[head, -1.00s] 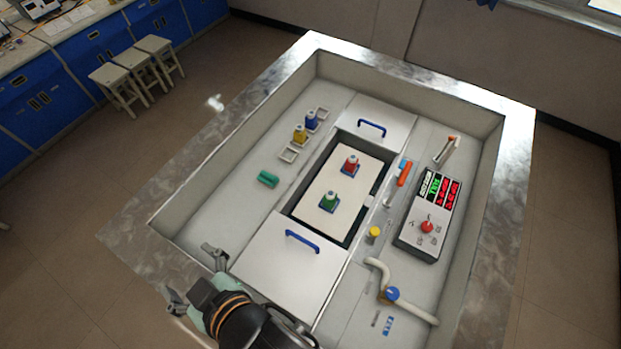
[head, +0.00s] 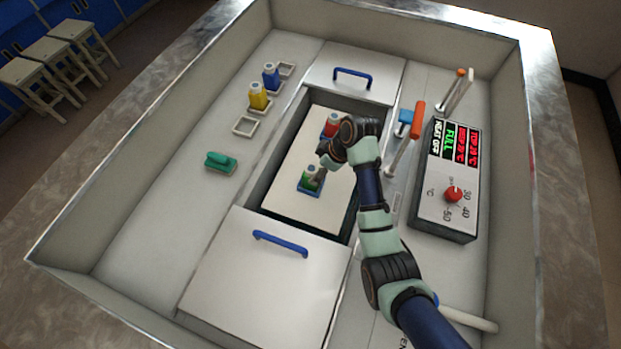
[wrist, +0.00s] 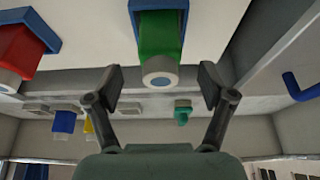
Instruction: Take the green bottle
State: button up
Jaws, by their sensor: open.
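The green bottle (head: 309,182) stands on a blue base on the white platform in the middle of the basin, partly hidden by my gripper (head: 318,174). In the wrist view the green bottle (wrist: 160,45) is ahead between the two fingers, its white cap facing the camera. My gripper (wrist: 160,84) is open, with a finger on each side of the cap end. I cannot tell whether either finger touches it.
A red bottle (head: 332,125) stands on the same platform just behind. Yellow (head: 259,97) and blue (head: 271,76) bottles stand in holders at the left. A control panel (head: 446,180) and levers stand at right.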

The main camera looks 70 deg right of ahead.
jog(key=b+x, duration=0.1)
jog(key=x, duration=0.1)
jog(key=b+x, duration=0.1)
jog(key=x, duration=0.4)
jog(key=shift+w+f+b, duration=0.1)
jog(key=shift+w+b, duration=0.25)
jog(key=shift+b, duration=0.05)
jog(key=shift+c, duration=0.3)
jog(key=c, duration=1.3)
